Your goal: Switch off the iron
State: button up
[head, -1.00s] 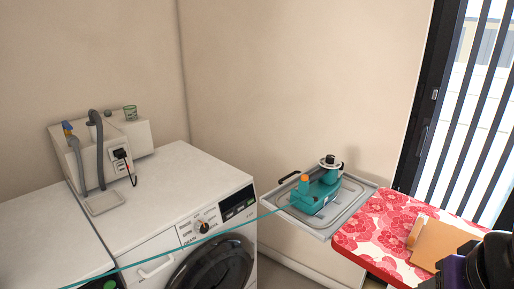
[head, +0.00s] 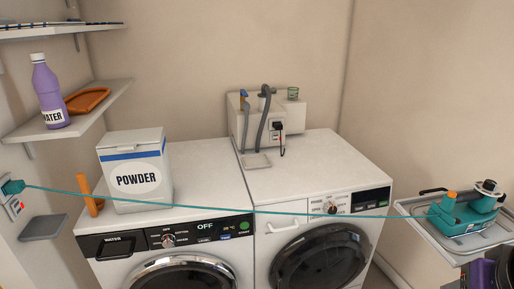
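A teal appliance (head: 464,212) with an orange knob and a dark-topped round part, seemingly the iron, sits on a grey tray (head: 420,206) at the right. A taut teal cord (head: 300,214) runs from it across the front of both machines to a teal plug (head: 12,187) at the left wall. A dark and purple part of my arm shows in the bottom right corner. My gripper's fingers are not in view.
Two white washing machines stand side by side. A shelf (head: 95,112) holds a purple water bottle (head: 48,92). The right machine's top is mostly clear.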

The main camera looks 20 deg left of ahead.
aim_at(16, 207)
jog(key=u, duration=2.65)
jog(key=i+j, duration=0.1)
jog(key=i, duration=0.3)
jog(key=i+j+z, duration=0.1)
jog(key=i, duration=0.3)
